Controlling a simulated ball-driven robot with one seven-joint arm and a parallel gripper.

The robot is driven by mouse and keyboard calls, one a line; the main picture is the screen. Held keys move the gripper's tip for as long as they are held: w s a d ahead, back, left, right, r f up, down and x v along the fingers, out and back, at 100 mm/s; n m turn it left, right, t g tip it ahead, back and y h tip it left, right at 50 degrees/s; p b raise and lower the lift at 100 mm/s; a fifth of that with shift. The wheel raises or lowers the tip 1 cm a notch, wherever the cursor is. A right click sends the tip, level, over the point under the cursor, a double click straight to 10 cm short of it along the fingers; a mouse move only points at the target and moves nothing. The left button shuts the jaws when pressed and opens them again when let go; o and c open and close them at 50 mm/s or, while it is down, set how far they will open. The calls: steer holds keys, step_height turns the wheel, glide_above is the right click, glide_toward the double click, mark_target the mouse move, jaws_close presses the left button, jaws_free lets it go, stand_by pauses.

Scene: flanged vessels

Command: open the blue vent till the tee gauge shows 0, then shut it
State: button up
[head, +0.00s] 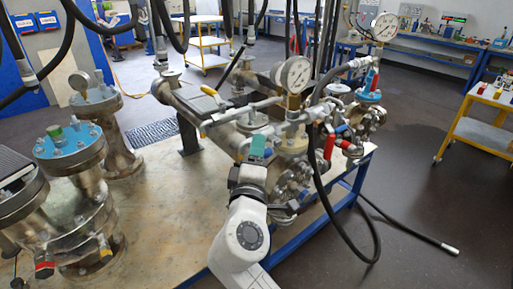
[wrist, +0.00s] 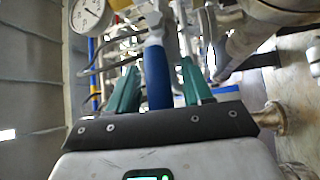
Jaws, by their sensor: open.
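The blue vent handle (wrist: 157,76) stands upright between the two green fingers of my gripper (wrist: 160,88) in the wrist view. A gap shows on each side, so the fingers are open around it and not closed on it. In the head view my gripper (head: 258,150) is at the near side of the pipework, and I cannot make out the blue handle there. A round white gauge (head: 296,74), probably the tee gauge, stands above the fittings. A gauge also shows at the top left of the wrist view (wrist: 88,14). Its reading is too small to tell.
A second gauge (head: 385,27) stands farther back right. A red lever (head: 329,147) and a black hose (head: 352,242) are right of my gripper. Flanged vessels (head: 72,150) stand at left on the bench. A yellow cart (head: 484,130) stands at far right; the floor before it is mostly clear.

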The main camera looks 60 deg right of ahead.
steer(key=shift+w+d, duration=0.15)
steer(key=shift+d, duration=0.15)
steer(key=shift+c, duration=0.3)
jaws_close()
